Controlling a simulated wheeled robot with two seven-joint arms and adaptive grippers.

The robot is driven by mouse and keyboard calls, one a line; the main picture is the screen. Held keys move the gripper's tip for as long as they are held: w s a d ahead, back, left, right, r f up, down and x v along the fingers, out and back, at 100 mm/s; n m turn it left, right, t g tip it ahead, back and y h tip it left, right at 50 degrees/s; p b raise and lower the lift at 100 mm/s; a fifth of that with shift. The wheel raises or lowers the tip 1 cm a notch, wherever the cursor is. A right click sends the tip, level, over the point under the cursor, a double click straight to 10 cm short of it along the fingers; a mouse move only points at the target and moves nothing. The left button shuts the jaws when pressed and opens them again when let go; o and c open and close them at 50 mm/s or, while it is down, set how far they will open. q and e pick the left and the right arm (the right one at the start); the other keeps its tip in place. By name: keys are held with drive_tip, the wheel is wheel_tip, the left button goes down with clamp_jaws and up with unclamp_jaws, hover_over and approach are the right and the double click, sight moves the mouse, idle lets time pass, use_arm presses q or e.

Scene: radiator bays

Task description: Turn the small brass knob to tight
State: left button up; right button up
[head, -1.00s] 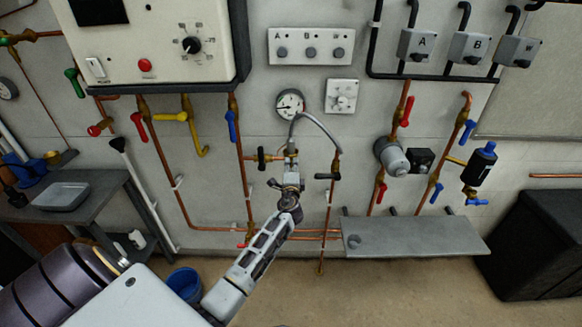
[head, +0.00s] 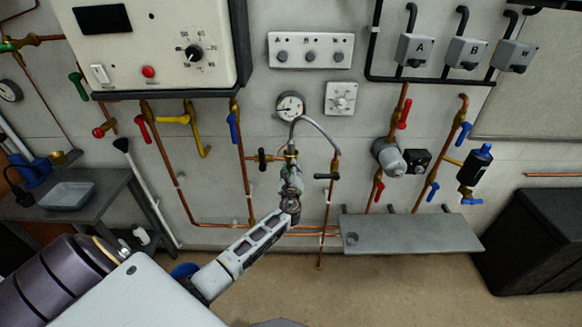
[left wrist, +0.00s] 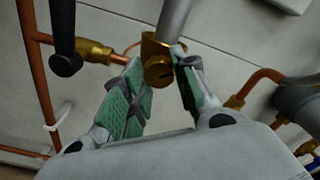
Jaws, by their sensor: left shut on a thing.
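The small brass knob (left wrist: 158,74) shows in the left wrist view as a round, slotted brass piece below a grey hose end. It sits between the green-padded fingers of my left gripper (left wrist: 156,64), which are shut on it. In the head view my left gripper (head: 290,172) reaches up to the brass fitting (head: 290,152) under the curved grey hose (head: 322,128). The knob itself is mostly hidden there by the gripper. The knob's exact turn angle cannot be told. My right gripper is not in view.
A round gauge (head: 290,106) is just above the hose. A black-handled valve (head: 262,159) lies close left of the fitting, and another black handle (head: 326,176) lies right. A grey shelf (head: 410,234) stands out from the wall at lower right.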

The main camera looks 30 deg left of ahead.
use_arm(q)
drive_tip(key=shift+s+f+m, duration=0.1)
drive_tip(key=shift+f+m, duration=0.05)
drive_tip(key=shift+m, duration=1.6)
drive_tip(key=shift+f+m, duration=0.15)
drive_tip(key=shift+m, duration=1.6)
drive_tip(key=o, duration=0.8)
drive_tip(key=shift+o, duration=1.2)
drive_tip(key=shift+r, duration=0.1)
drive_tip(key=shift+s+d+r, duration=0.1)
drive_tip(key=v, duration=1.1)
drive_tip(key=shift+s, duration=0.35)
drive_tip(key=shift+d, duration=0.1)
